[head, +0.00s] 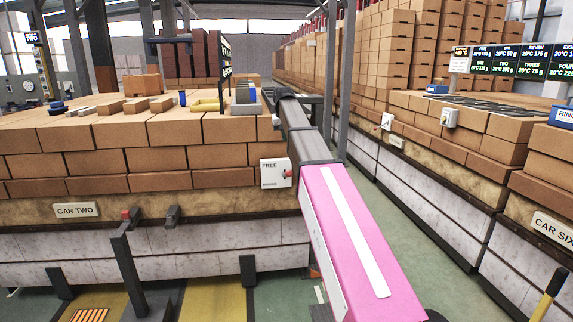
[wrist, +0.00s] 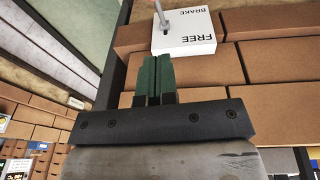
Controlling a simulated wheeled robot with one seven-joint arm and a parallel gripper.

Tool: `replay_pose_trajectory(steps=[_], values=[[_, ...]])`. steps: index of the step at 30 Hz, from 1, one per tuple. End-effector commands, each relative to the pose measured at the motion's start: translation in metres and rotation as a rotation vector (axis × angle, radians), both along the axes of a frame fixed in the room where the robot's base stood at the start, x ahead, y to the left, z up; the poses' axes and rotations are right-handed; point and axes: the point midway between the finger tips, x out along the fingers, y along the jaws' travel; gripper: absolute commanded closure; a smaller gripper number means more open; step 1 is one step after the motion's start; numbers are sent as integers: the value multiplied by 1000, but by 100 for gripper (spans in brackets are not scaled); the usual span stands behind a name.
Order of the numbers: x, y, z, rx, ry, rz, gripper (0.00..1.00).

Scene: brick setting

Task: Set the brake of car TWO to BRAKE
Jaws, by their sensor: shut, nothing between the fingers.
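The brake box of car TWO is a white box (head: 274,180) on the brick stack's front, with FREE at its top in the head view. A lever with a reddish knob (head: 288,174) sits at its right side, partly beside my arm. In the wrist view the box (wrist: 197,45) appears upside down, with FREE nearer my gripper and BRAKE farther. The CAR TWO label (head: 75,209) is at left.
A grey post (head: 333,80) stands behind my arm. Green floor (head: 410,215) is open between car TWO and the right-hand stacks (head: 480,140).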

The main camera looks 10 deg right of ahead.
Motion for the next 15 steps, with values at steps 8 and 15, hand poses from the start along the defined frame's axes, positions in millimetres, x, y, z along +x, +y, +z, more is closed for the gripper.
replay_pose_trajectory(steps=[8,15], values=[[0,0,1,0,0,0,100],[2,-1,-11,0,1,0,100]])
